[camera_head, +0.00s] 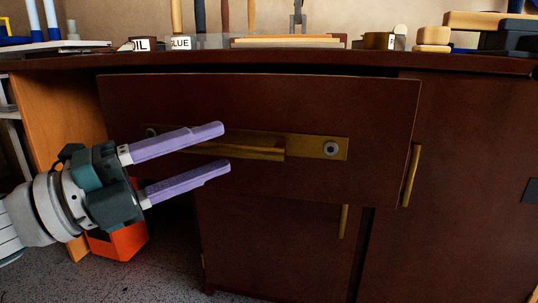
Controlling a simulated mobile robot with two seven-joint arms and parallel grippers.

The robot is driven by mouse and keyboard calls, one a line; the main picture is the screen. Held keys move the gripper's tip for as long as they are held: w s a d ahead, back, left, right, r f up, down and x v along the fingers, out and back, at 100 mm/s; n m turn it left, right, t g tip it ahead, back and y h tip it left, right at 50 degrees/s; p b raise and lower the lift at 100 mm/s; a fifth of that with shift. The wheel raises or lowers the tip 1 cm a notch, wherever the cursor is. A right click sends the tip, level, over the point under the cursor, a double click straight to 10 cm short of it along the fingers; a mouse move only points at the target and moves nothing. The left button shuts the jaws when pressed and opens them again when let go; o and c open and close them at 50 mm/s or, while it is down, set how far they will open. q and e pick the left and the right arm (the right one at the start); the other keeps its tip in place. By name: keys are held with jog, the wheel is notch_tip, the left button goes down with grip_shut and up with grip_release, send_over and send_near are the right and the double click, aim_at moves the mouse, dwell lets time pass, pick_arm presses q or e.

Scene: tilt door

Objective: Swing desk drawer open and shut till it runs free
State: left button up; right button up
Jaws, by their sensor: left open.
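The desk drawer (350,108) is a wide dark red-brown front below the desktop. It stands slightly out from the desk, with a dark gap along its top. A brass plate with a bar handle (268,152) and a round lock (331,149) is on its front. My left gripper (228,148) comes in from the left. Its two purple fingers are open, one above the other, in front of the left part of the handle, and hide some of it. I cannot tell whether they touch the handle. My right gripper is not in view.
The desktop (210,58) carries an oil box (142,44), a glue box (181,43), wooden blocks (433,36) and tools. Cupboard doors with brass handles (411,176) are below and to the right. An orange box (119,241) stands on the floor (170,275) behind my left arm.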

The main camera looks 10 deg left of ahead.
aim_at(260, 115)
pick_arm(q)
jog(key=shift+x, duration=1.1)
grip_shut()
dwell(0.7)
